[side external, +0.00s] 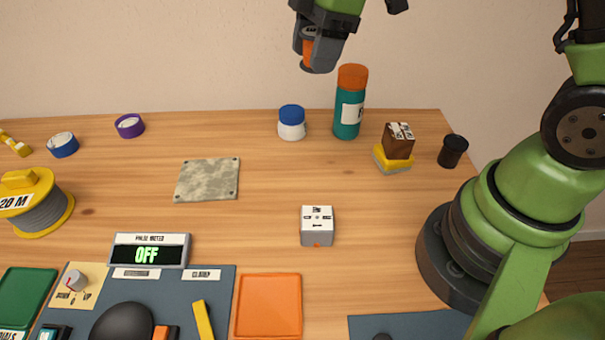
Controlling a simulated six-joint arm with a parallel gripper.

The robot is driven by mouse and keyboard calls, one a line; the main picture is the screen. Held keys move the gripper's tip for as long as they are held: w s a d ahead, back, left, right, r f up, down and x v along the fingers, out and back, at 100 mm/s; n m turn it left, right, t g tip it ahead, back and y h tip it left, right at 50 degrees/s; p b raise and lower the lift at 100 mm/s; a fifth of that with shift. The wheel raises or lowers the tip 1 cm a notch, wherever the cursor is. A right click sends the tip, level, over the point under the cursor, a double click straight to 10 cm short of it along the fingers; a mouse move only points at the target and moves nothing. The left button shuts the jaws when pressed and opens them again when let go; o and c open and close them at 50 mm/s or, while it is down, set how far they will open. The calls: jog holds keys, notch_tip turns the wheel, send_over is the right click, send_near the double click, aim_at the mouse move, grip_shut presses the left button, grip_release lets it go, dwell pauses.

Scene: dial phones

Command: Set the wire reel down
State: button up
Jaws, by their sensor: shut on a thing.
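My gripper (318,48) is at the top of the side external view, raised well above the back of the table. It is shut on a small spool-like thing with an orange middle and dark ends, which looks like the wire reel (308,52). The fingers hide part of it. It hangs clear of the table and of everything below. A larger yellow reel (42,205) of grey cable, marked 20 M, stands on the table at the far left, away from my gripper.
A teal bottle (347,118) with an orange cap and a blue-lidded jar (291,124) stand at the back. A speckled plate (207,180), a white cube (317,226), an orange tray (236,324) and a brown block (398,142) on a sponge lie around. Bare wood lies between them.

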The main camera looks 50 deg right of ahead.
jog(key=a+n, duration=0.3)
jog(key=a, duration=0.1)
send_over(297, 182)
jog(key=shift+m+g, duration=0.3)
jog(key=f, duration=1.6)
jog(key=shift+s+d+f, duration=0.1)
jog(key=shift+d+f, duration=0.15)
jog(key=shift+d, duration=0.15)
jog(key=shift+f, duration=2.25)
jog(key=shift+f, duration=0.15)
jog(key=o, duration=1)
jog(key=shift+c, duration=0.2)
